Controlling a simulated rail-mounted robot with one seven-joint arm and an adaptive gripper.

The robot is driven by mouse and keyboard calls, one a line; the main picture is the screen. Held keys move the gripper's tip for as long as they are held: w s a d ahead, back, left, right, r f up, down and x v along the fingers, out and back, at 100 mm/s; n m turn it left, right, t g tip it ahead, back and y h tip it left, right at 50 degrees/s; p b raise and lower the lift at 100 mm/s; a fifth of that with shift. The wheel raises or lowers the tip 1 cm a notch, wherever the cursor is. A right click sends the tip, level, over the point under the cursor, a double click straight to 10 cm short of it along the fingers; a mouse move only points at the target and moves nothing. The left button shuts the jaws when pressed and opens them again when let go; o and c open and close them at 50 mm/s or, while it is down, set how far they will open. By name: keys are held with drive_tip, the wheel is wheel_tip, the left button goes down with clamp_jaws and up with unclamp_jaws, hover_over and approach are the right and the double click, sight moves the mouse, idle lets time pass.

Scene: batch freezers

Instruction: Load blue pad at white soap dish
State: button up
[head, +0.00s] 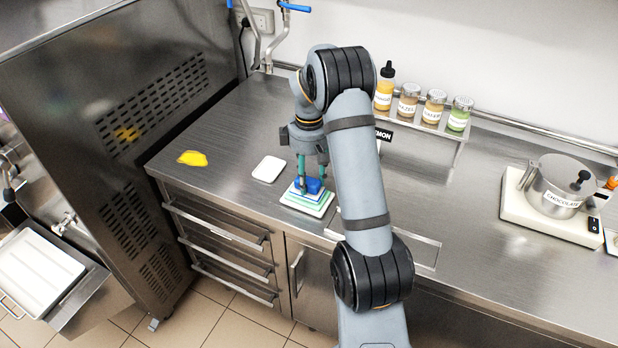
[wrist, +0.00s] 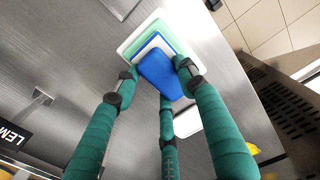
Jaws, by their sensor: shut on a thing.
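A blue pad (head: 313,185) is between the fingers of my gripper (head: 309,180), just over a stack on the steel counter. In the wrist view the blue pad (wrist: 163,74) is held by three green fingers. The stack (head: 304,203) has a pale green layer and a white edge under the blue. I cannot tell whether the pad touches it. A flat white dish (head: 268,168), which looks like the soap dish, lies on the counter left of the stack. It appears partly hidden behind the fingers in the wrist view (wrist: 188,124).
A yellow cloth-like item (head: 192,158) lies at the counter's left. A rack holds several labelled jars (head: 434,106) at the back. A pot (head: 554,186) on a white base stands at right. The counter around the dish is clear.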

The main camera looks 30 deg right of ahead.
sight(309, 177)
wheel_tip(309, 177, up, 7)
drive_tip(key=p, duration=0.6)
idle(0.8)
